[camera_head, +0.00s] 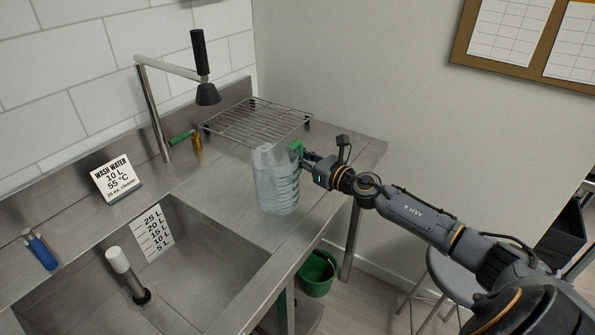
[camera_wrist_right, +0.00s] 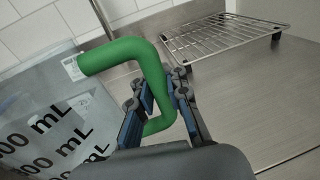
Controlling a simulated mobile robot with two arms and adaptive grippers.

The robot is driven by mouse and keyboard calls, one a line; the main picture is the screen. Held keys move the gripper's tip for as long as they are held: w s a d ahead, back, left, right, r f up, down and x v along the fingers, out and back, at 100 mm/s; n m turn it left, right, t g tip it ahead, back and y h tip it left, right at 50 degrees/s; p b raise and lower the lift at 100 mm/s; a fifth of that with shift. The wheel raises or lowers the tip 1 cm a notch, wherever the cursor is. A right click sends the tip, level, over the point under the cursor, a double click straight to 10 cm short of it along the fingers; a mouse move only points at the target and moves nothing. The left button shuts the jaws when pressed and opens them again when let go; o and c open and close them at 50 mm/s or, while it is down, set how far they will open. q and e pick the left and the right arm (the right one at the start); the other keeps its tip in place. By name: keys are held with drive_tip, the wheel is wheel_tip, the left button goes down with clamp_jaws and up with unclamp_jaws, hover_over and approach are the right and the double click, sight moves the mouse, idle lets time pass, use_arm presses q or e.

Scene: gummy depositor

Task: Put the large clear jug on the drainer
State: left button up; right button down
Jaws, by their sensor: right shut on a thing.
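The large clear jug (camera_head: 274,184) is upright at the steel counter, to the right of the sink, with black mL markings. It also shows in the right wrist view (camera_wrist_right: 45,115) at the left. My right gripper (camera_head: 306,160) is shut on the jug's green handle (camera_wrist_right: 152,65), its fingers on either side of the bar. I cannot tell whether the jug's base touches the counter. The drainer (camera_head: 258,121), a wire rack on short legs, stands empty behind the jug; it also shows in the right wrist view (camera_wrist_right: 225,40). My left gripper is not in view.
The sink (camera_head: 190,260) with a white-topped standpipe (camera_head: 118,260) lies at left. The tap (camera_head: 207,94) overhangs near the drainer's left side. A green-handled brass valve (camera_head: 196,143) and a wash-water sign (camera_head: 117,176) stand behind the sink. A green bucket (camera_head: 317,275) is below.

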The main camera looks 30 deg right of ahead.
drive_tip(key=f, duration=0.2)
drive_tip(key=shift+w+d+f+b, duration=0.15)
drive_tip(key=shift+w+f+b, duration=0.05)
drive_tip(key=shift+f+b, duration=0.2)
drive_tip(key=shift+f, duration=0.5)
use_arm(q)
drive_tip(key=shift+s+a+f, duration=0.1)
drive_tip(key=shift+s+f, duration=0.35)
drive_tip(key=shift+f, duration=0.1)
use_arm(e)
drive_tip(key=c, duration=1.8)
unclamp_jaws()
drive_tip(key=shift+f, duration=0.15)
drive_tip(key=o, duration=0.5)
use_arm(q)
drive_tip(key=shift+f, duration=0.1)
